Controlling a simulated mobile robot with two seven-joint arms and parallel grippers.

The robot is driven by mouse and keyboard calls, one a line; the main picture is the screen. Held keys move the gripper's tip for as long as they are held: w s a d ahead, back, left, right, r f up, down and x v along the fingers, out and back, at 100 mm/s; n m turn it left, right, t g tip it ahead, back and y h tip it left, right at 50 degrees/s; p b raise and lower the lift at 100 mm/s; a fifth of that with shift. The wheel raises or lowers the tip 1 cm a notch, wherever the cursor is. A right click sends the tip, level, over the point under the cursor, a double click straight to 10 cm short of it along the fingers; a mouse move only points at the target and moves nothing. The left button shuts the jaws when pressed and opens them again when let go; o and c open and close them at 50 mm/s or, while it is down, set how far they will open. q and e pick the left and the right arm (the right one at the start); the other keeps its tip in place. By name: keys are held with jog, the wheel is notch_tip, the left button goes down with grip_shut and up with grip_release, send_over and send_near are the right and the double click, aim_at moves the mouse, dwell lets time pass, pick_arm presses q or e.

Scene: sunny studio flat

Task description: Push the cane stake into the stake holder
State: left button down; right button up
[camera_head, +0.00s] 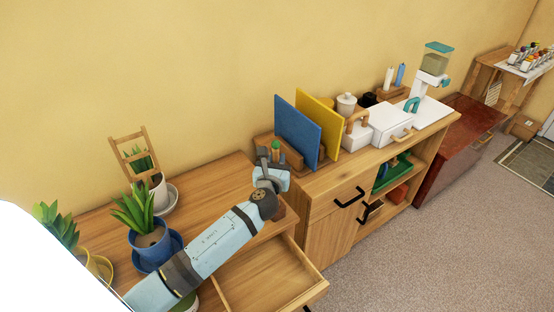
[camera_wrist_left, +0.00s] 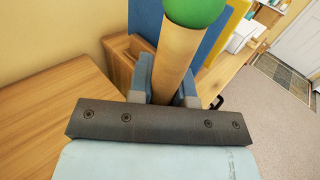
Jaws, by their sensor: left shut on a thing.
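The cane stake (camera_wrist_left: 178,55) is a tan rod with a green ball on top. My left gripper (camera_head: 271,175) is shut on it; in the left wrist view the two blue-grey fingers (camera_wrist_left: 164,88) lie on either side of the rod. In the head view the stake's green top (camera_head: 275,146) shows just above the gripper. The stake's lower end is hidden. A reddish-brown block (camera_head: 279,214) shows partly below the gripper, at the right end of the desk. It may be the stake holder, but I cannot tell whether the stake is in it. My right gripper is not in view.
The blue board (camera_head: 297,132) and yellow board (camera_head: 318,122) stand upright in a wooden rack close behind the gripper. An open drawer (camera_head: 318,278) juts out below my left arm. Potted plants, one in a blue pot (camera_head: 151,247), stand on the desk at left.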

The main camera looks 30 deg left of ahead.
pick_arm(q)
jog(key=shift+f, duration=0.55)
dwell(1.2)
jog(key=c, duration=1)
grip_release()
jog(key=o, duration=0.5)
jog(key=shift+r, duration=0.1)
jog(key=shift+p+v, duration=0.85)
jog(key=shift+v, duration=2.65)
